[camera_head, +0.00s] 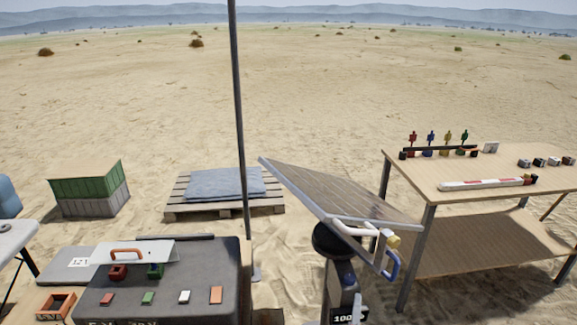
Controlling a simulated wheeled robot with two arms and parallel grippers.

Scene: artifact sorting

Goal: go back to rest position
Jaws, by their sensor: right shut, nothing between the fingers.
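I see neither of my grippers in the head view, and no arm of mine can be made out. A tilted solar panel (325,190) stands in the middle on a dark post. White handles (355,229), a yellow knob (392,241) and a blue handle (391,266) are at its lower right edge. A dark case (215,260) at the lower left carries several small coloured blocks and a white plate with an orange handle (127,253).
A wooden table (420,170) at the right holds coloured figures, small blocks and a red-and-white bar (482,184). A thin pole (238,110) rises left of centre. A pallet (175,207) and a green-and-grey crate (90,190) stand behind. Open sand lies beyond.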

